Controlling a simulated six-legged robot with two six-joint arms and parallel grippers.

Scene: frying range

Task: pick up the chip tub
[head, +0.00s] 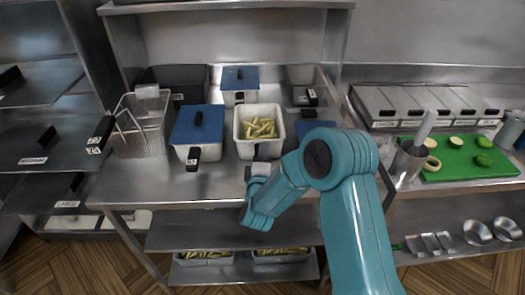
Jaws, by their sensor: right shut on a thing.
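The chip tub (243,148) is a white open tub with pale yellow chips (260,128) in it. It stands upright among other tubs on the steel table; I cannot tell whether its base touches the tabletop. My right gripper (262,156) is at the front of the tub, shut on its dark handle. The wrist and teal arm hide part of the handle and the fingertips. My left gripper is not in view.
Blue-lidded tubs (195,122) stand left, behind and right of the chip tub. A wire fry basket (142,125) is at the left. More chip trays (205,260) sit on the low shelf. A green board (465,158) with cut vegetables lies at the right.

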